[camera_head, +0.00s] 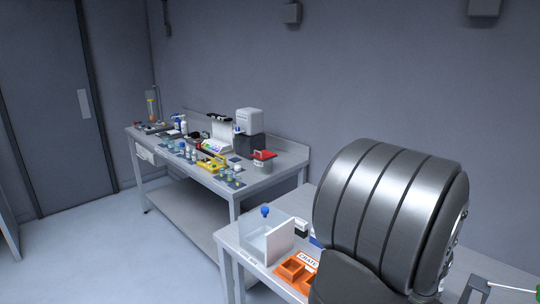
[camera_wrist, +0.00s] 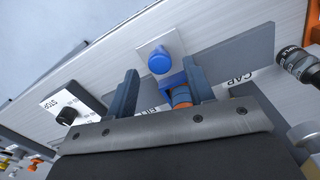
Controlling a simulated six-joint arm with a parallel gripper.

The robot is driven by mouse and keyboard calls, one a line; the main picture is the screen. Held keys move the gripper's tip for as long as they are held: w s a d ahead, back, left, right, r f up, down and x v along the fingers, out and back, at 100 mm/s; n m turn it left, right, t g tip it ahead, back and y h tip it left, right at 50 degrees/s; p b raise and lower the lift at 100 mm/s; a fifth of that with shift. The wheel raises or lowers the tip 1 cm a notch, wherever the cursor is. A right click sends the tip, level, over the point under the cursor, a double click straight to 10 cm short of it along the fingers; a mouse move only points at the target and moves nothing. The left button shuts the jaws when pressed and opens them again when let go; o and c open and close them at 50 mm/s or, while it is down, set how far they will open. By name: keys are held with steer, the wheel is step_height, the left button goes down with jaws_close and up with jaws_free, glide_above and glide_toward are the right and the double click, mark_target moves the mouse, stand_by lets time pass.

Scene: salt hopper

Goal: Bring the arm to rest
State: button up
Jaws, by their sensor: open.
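My gripper (camera_wrist: 161,70) shows in the wrist view with its two dark fingers apart and nothing clearly held between them. A round blue knob or cap (camera_wrist: 160,61) on a pale square plate shows just beyond the fingertips. A blue and orange piece (camera_wrist: 181,97) lies close by the inner side of the right finger; I cannot tell whether they touch. In the head view a large metal part of my own arm fills the lower right, and the gripper is hidden there.
In the head view, a clear box (camera_head: 268,240) and orange crate (camera_head: 296,270) stand on the near table. A cluttered bench (camera_head: 285,168) stands behind.

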step_height(320, 180, down, 2)
steer(key=shift+f, duration=0.1)
steer(key=shift+w, duration=0.1)
steer(key=shift+o, duration=0.4)
stand_by(1.0)
